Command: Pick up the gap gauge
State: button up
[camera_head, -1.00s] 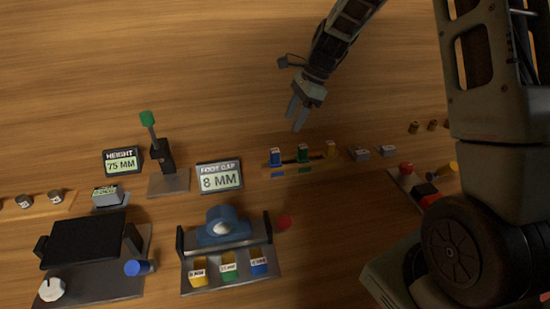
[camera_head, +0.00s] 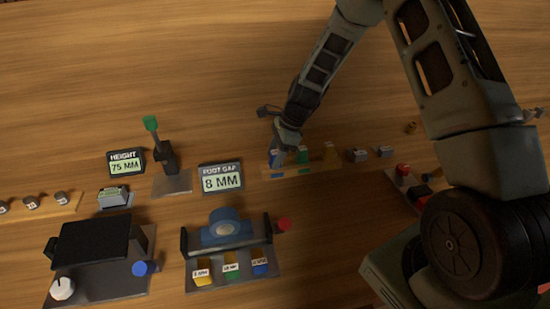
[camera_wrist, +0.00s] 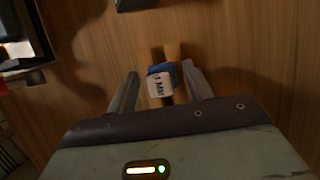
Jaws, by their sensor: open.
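Colored gauges stand in a row on a wooden rack (camera_head: 312,172): a blue gauge (camera_head: 273,162), a green gauge (camera_head: 302,154) and a yellow gauge (camera_head: 330,151). My gripper (camera_head: 276,153) is open at the blue gauge at the rack's left end and partly hides it. In the wrist view the blue gauge (camera_wrist: 172,69), with a white label ending in "MM", lies between the fingers of my gripper (camera_wrist: 160,73). A gap shows on the left; contact on the right is unclear. The label's number is not clearly readable.
The "FOOT GAP 8 MM" display (camera_head: 221,178) stands left of the rack. A fixture (camera_head: 232,265) with several colored labelled blocks is in front. Grey blocks (camera_head: 357,155) lie right of the rack. The table behind is clear.

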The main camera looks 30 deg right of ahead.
jog(key=c, duration=1.1)
